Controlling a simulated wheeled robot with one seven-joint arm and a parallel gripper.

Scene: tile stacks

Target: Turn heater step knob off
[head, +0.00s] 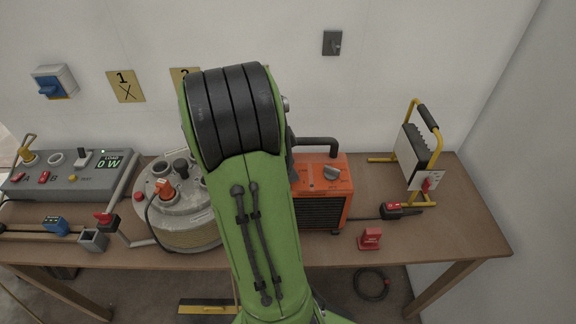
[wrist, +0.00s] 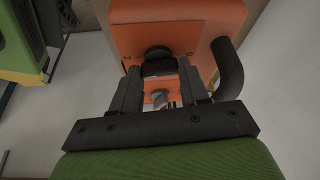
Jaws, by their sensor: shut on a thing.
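The orange heater (head: 339,188) stands on the table, partly hidden behind my green arm in the head view. A grey pointer knob (head: 331,172) shows on its sloped panel. In the wrist view the heater's orange face (wrist: 190,30) carries a round black knob (wrist: 157,53) with small marks beside it. My gripper (wrist: 160,68) has its fingertips at either side of this black knob and is shut on it. A grey knob (wrist: 159,97) shows between the fingers. The black knob's setting is hard to read. The gripper is hidden in the head view.
The heater's black handle (wrist: 228,68) is close right of the fingers. A red block (head: 370,239) and a dark connector (head: 392,211) lie right of the heater. The table's right front is mostly clear.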

